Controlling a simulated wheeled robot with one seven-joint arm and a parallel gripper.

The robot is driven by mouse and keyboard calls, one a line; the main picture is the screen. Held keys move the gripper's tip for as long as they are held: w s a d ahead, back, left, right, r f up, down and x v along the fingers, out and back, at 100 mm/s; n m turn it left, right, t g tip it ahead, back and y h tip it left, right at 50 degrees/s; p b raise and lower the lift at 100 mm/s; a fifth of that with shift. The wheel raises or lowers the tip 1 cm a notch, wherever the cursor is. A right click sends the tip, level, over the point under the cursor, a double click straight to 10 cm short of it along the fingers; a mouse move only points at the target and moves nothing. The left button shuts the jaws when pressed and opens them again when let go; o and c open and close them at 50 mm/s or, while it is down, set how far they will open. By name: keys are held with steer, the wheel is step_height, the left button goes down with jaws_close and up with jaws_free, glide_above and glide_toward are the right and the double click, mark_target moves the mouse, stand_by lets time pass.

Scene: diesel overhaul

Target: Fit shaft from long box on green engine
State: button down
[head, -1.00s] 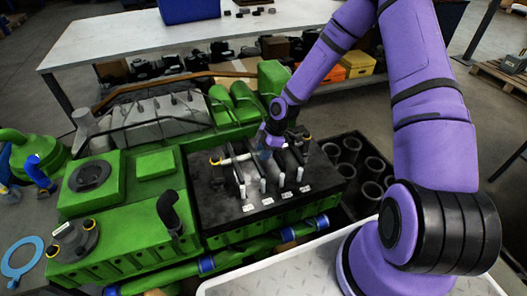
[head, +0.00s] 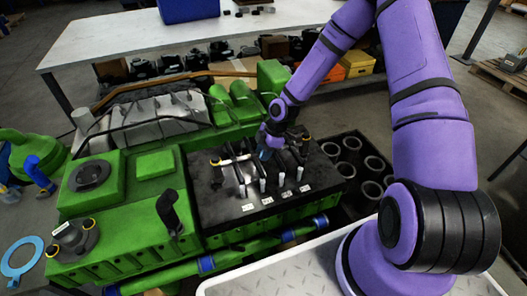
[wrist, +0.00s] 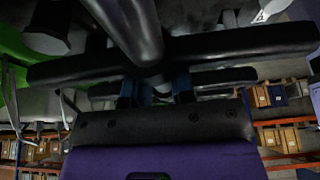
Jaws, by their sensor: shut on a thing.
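The green engine (head: 110,235) fills the left and middle of the head view. A black plate (head: 220,215) with several white-tipped dark posts lies on its right part. My gripper (head: 265,155) is low over this plate, shut on the shaft (head: 232,160). The shaft is a pale rod with yellowish ends that lies crosswise above the plate; my gripper hides its middle. In the wrist view my gripper (wrist: 155,90) shows two bluish fingers below dark bars. I cannot tell whether the shaft touches its supports. The long box is not clearly seen.
A black crate (head: 338,195) of dark cylinders stands right of the engine. A pale table (head: 110,42) with a blue bin (head: 188,10) is behind. A dark upright pipe (head: 168,210) rises from the engine left of the plate. A yellow box (head: 357,63) is farther back.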

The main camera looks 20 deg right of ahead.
steer(key=shift+f, duration=0.6)
stand_by(0.4)
stand_by(0.7)
steer(key=c, duration=0.9)
jaws_free()
steer(key=v, duration=1)
steer(key=shift+d+r, duration=0.2)
steer(key=shift+r, duration=0.15)
